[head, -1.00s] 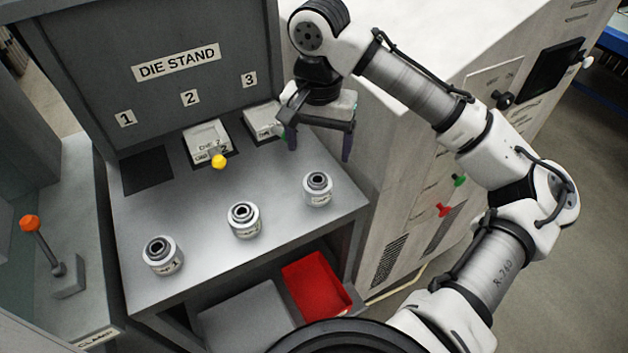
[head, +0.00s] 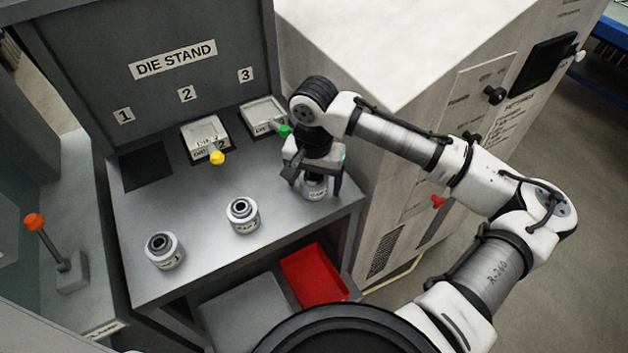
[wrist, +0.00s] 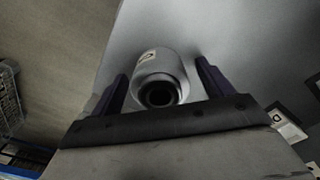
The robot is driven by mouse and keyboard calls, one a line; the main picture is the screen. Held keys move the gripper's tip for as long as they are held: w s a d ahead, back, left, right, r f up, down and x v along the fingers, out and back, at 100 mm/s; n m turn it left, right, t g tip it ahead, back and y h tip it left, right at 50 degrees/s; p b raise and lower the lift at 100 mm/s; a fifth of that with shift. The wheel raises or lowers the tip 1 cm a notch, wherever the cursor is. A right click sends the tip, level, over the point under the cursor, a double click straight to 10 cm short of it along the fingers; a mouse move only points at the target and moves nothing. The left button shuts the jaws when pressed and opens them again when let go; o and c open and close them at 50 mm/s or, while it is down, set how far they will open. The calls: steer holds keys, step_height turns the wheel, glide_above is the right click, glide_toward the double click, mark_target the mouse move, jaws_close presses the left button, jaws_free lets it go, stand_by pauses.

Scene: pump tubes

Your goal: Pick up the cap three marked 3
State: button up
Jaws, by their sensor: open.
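Cap three (head: 315,189) is a silver-white cylinder with a dark ring on top, standing upright at the right end of the front row on the grey stand. My gripper (head: 315,185) is over it, pointing down, and hides its top in the head view. In the wrist view the cap (wrist: 160,75) lies between the two open fingers of my gripper (wrist: 162,88), with a visible gap on each side. Its label is partly seen and its number cannot be read.
Two similar caps stand to the left, the middle one (head: 242,215) and the left one (head: 164,251). Behind are die blocks with a yellow knob (head: 217,158) and a green knob (head: 285,131). A red bin (head: 313,275) sits below. A tall cabinet (head: 400,200) stands close on the right.

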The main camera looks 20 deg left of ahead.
steer(key=c, duration=1.3)
steer(key=shift+o, duration=0.2)
steer(key=shift+r, duration=0.2)
